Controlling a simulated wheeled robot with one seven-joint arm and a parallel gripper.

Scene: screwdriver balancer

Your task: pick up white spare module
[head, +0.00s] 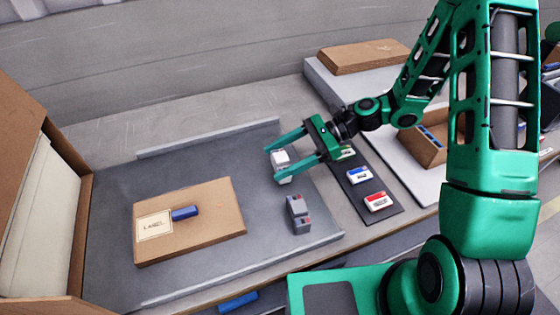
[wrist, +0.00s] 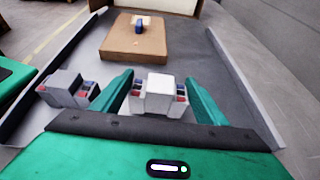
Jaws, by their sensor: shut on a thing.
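The white spare module (head: 281,162) is a small white block with darker side parts. In the head view it sits between the two green fingers of my gripper (head: 271,163), over the grey mat. In the wrist view the white module (wrist: 159,93) fills the gap between the fingers of my gripper (wrist: 160,88), with small red and blue marks at its sides. My gripper is shut on it. I cannot tell whether the module touches the mat.
A grey module (head: 298,214) stands on the grey mat (head: 270,255) nearby. A cardboard box (head: 215,222) with a label and a blue piece (head: 185,212) lies to the left. A dark strip at right holds a blue-white module (head: 360,175) and a red-white module (head: 377,201).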

